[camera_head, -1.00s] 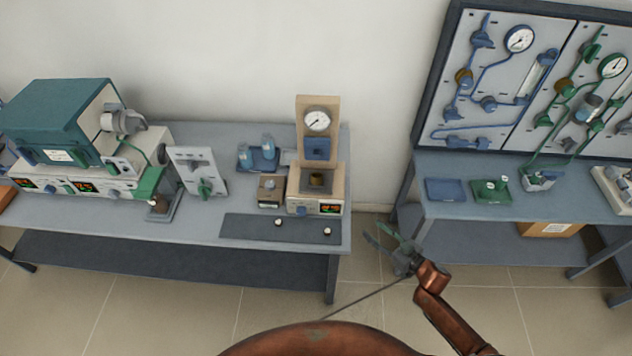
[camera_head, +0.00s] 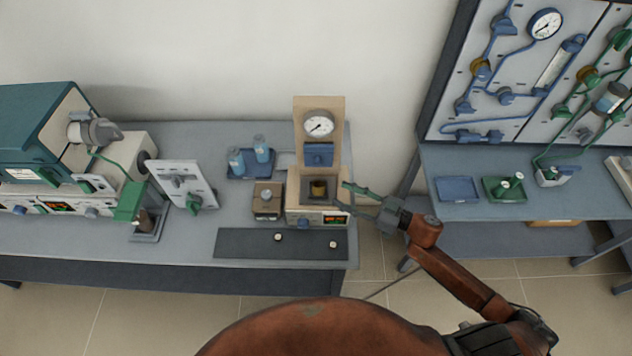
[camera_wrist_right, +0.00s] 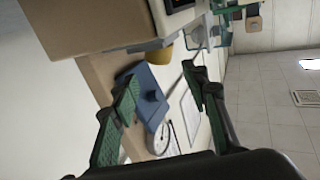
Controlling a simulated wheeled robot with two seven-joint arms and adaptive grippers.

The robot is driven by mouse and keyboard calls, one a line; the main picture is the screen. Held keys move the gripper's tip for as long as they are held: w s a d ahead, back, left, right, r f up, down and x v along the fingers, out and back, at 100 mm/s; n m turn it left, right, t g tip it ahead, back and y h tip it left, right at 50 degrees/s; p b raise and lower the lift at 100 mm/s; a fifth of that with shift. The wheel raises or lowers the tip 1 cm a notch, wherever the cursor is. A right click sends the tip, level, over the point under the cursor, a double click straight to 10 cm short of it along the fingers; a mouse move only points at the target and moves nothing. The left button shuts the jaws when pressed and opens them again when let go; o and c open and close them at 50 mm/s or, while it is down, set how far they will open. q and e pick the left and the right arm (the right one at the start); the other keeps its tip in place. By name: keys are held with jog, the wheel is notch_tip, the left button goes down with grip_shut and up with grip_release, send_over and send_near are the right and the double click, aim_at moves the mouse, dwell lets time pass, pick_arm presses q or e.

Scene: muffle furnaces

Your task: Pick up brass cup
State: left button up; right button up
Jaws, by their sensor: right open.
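The brass cup (camera_head: 318,188) stands in the open chamber of the small beige furnace (camera_head: 335,187), below a blue panel and a dial gauge. Part of the cup shows as a yellow shape in the right wrist view (camera_wrist_right: 161,55), the rest hidden by the beige furnace body. My right gripper (camera_head: 342,195) is open and empty at the right side of the furnace, its fingers pointing left toward the chamber. In the right wrist view its green-padded fingers (camera_wrist_right: 160,77) are spread, with the cup beyond them. My left gripper is not in view.
A small brown-topped box (camera_head: 267,201) stands just left of the furnace. A blue tray (camera_head: 240,176) with bottles is behind it. A dark mat (camera_head: 235,243) with two small knobs lies in front. A bench with a pipe panel (camera_head: 520,80) stands at right.

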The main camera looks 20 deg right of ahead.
aim_at(324, 188)
jog(key=x, duration=0.3)
jog(key=shift+a+r, duration=0.15)
jog(key=shift+a, duration=0.25)
jog(key=x, duration=0.3)
jog(key=shift+w+a+b, duration=0.15)
jog(key=shift+w+b, duration=0.05)
jog(key=shift+b, duration=0.1)
jog(key=shift+w+a, duration=0.15)
jog(key=c, duration=0.8)
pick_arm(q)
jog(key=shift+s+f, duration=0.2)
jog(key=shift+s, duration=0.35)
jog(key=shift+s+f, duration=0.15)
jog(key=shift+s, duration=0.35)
pick_arm(e)
grip_shut()
